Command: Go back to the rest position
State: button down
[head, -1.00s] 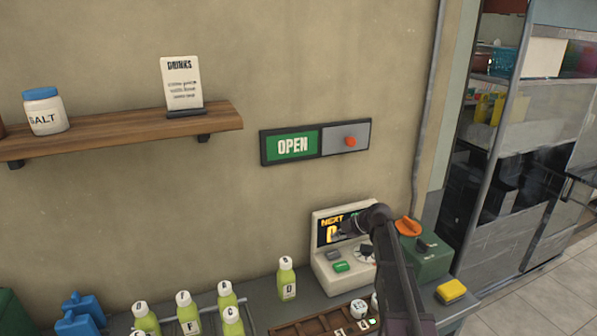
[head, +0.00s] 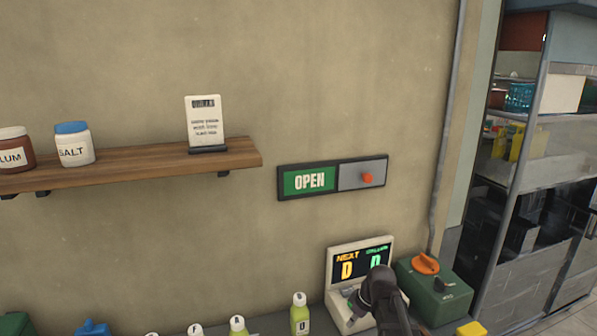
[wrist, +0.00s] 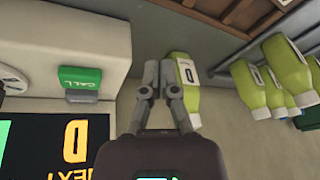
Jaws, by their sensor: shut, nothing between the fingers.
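My gripper (wrist: 160,75) is shut and empty in the wrist view, its two grey fingers together. A green-yellow bottle (wrist: 182,85) shows just beside the fingers; I cannot tell the gap. My arm (head: 382,292) rises at the lower right of the head view, in front of the order machine (head: 338,297). Its screen (head: 359,262) reads NEXT D and a second green D. The machine's green CALL button (wrist: 80,78) is left of the fingers in the wrist view. My fingertips cannot be made out in the head view.
A green box with an orange knob (head: 425,264) stands right of the machine. Several bottles (head: 300,314) line the counter. An OPEN sign (head: 310,181) and a shelf (head: 120,165) with jars are on the wall. A wooden tray (wrist: 225,12) shows at the wrist view's top.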

jog(key=s+d+m+g+h, duration=0.1)
jog(key=s+m+h, duration=0.2)
jog(key=s+m, duration=0.6)
jog(key=s, duration=0.3)
jog(key=shift+s+d+g+h+p, duration=0.2)
jog(key=shift+d+g+h+p, duration=0.1)
jog(key=shift+p, duration=0.1)
jog(key=shift+w, duration=0.1)
notch_tip(320, 180, up, 12)
jog(key=r+m+p, duration=0.1)
jog(key=m+p, duration=1.2)
jog(key=m, duration=0.2)
send_over(345, 291)
jog(key=shift+f, duration=0.25)
jog(key=shift+f+b, duration=0.25)
jog(key=shift+b, duration=0.15)
notch_tip(345, 291, down, 14)
jog(key=b, duration=1.3)
jog(key=shift+r+b, duration=0.2)
jog(key=shift+b, duration=0.1)
